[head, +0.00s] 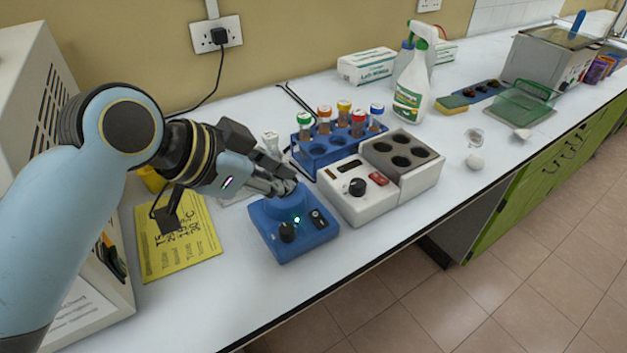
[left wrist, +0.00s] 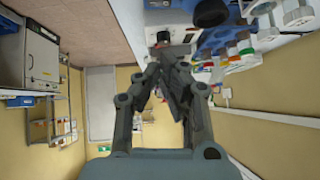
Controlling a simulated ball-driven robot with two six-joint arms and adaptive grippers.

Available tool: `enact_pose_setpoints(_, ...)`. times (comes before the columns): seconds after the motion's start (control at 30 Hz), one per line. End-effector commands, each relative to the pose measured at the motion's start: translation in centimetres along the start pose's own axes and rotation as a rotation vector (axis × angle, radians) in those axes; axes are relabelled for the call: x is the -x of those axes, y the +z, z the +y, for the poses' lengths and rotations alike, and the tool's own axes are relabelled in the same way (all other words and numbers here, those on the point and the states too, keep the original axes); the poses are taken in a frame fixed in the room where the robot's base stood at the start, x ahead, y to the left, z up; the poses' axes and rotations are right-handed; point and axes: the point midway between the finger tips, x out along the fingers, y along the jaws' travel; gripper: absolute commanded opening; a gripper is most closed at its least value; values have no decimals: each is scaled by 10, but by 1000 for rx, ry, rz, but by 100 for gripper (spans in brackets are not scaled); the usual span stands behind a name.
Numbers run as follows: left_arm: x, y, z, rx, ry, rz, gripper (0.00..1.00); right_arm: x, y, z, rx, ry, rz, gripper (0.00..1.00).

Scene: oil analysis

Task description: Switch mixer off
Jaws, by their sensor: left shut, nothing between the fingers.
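The mixer is a blue box (head: 309,236) near the front of the bench. Its front has a black knob (head: 287,232), a lit green light (head: 297,219) and a small black rocker switch (head: 318,219). My left gripper (head: 287,187) comes in from the left, its fingertips over the mixer's round blue top (head: 285,203). I cannot tell whether they touch it. In the left wrist view the fingers of my left gripper (left wrist: 173,52) are together with nothing held. My right gripper is not in view.
Right of the mixer stands a white heating block (head: 358,206) with a knob and red switch. Behind it is a blue rack (head: 338,148) of colour-capped tubes. A yellow note (head: 178,240) lies left of the mixer. The bench's front edge is close.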

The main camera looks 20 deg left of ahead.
Motion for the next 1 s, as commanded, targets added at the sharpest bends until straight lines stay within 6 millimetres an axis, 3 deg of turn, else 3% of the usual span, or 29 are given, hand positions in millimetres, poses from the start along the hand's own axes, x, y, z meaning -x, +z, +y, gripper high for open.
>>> enact_pose_setpoints(0.27, -20, 0, 0, 4, 2, 0, 0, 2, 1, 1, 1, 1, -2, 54)
enact_pose_setpoints(0.5, -71, 0, 0, 4, 3, -1, 0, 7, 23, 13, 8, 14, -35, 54)
enact_pose_setpoints(0.67, -103, -1, 1, 1, 2, -1, 0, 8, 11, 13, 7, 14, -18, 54)
enact_pose_setpoints(0.7, -108, 7, 1, 0, 2, -5, 0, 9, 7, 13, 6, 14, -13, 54)
enact_pose_setpoints(1.0, -127, 28, 0, 1, 0, -1, 0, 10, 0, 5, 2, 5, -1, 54)
